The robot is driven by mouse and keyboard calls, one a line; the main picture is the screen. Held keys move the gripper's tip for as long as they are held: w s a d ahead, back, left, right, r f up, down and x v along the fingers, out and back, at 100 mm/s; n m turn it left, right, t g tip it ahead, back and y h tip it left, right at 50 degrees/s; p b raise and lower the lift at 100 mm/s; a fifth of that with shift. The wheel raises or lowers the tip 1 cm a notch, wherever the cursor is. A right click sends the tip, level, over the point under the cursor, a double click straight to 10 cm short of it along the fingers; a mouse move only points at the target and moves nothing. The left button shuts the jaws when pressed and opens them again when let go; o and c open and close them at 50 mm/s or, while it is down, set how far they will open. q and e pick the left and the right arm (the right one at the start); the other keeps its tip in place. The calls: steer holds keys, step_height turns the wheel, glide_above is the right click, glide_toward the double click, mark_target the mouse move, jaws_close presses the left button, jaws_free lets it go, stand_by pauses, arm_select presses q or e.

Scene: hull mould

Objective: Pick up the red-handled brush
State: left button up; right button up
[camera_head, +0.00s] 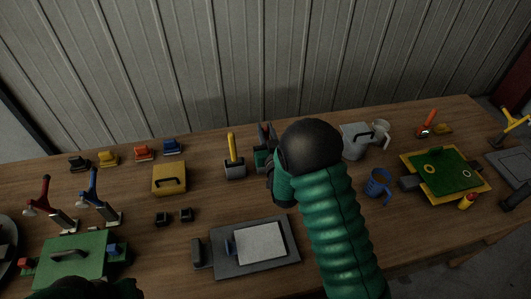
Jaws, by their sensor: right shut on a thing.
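My right gripper (268,157) is over the middle of the table, left of my dark round wrist. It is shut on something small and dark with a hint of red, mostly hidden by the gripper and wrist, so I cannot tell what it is. A red-handled tool (44,192) with a pale lower part stands at the left, beside a similar blue-handled one (93,188). Another tool with an orange-red handle (429,119) leans at the back right. I cannot tell which of these is the brush. My left gripper does not show; only a dark part of my arm enters at bottom left.
A yellow case (169,178), a yellow-handled tool (232,147) and a grey plate (225,263) lie left of my right arm. A grey container (355,142), blue mug (379,186) and green board (440,172) are right of it. A corrugated wall (200,60) stands behind.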

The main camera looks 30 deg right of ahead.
steer(key=shift+d, duration=0.1)
jaws_close()
step_height(320, 180, up, 10)
stand_by(0.3)
stand_by(0.4)
